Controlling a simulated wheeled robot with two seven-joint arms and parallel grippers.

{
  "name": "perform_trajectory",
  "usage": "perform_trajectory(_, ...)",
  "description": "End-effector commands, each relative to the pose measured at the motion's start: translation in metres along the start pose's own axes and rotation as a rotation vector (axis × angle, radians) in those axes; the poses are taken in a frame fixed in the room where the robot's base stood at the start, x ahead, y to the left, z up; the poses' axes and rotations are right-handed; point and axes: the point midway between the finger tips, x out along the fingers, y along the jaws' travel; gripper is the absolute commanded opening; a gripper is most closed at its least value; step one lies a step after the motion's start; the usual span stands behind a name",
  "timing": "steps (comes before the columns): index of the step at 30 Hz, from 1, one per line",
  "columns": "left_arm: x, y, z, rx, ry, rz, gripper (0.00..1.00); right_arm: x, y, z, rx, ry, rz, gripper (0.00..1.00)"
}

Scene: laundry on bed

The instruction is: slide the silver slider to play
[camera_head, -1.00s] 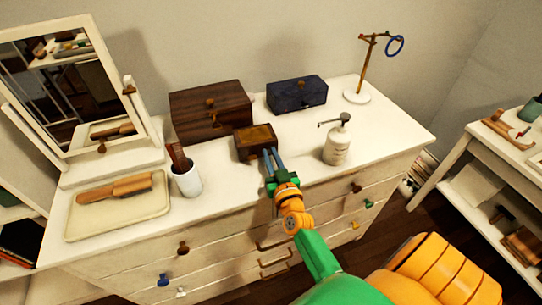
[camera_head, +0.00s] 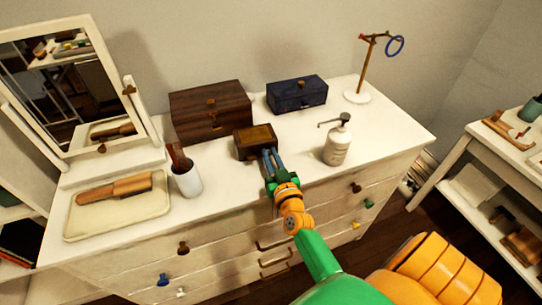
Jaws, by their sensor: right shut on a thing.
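A small wooden box (camera_head: 255,140) with a darker brown top sits on the white dresser, in front of the larger boxes. My right gripper (camera_head: 270,157) reaches it from the front. Its blue-grey fingers are at the front right side of the small box, shut on a small part there. The silver slider itself cannot be made out; the fingers cover that spot. My left gripper is not in view.
A dark brown box (camera_head: 210,108) and a navy box (camera_head: 297,94) stand behind. A white pump bottle (camera_head: 337,143) is close on the right. A white cup (camera_head: 186,180) and a tray (camera_head: 95,222) with a brush (camera_head: 115,189) are left. A ring stand (camera_head: 358,97) is back right.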

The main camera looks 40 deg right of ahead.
Motion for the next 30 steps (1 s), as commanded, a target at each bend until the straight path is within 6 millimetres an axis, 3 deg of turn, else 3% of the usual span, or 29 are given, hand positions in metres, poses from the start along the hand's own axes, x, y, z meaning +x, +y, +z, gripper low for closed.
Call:
perform_trajectory(7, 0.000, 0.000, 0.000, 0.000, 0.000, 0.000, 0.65, 0.000, 0.002, 0.000, -0.001, -0.001, 0.000, 0.00)
perform_trajectory(13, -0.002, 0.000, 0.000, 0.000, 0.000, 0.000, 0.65, 0.000, 0.019, 0.001, -0.002, -0.002, 0.000, 0.00)
perform_trajectory(19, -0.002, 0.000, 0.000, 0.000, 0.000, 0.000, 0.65, 0.000, 0.018, 0.001, 0.000, -0.002, 0.000, 0.00)
perform_trajectory(20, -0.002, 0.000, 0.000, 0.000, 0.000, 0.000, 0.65, 0.000, 0.018, 0.001, 0.000, -0.002, 0.000, 0.26)
perform_trajectory(22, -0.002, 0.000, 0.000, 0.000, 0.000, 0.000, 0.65, 0.000, 0.018, 0.001, 0.000, -0.002, 0.000, 0.45)
perform_trajectory(23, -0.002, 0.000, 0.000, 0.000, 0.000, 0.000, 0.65, 0.000, 0.018, 0.001, 0.000, -0.002, 0.000, 0.50)
perform_trajectory(30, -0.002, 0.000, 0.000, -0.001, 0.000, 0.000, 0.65, 0.000, 0.018, 0.000, 0.000, -0.001, 0.000, 0.50)
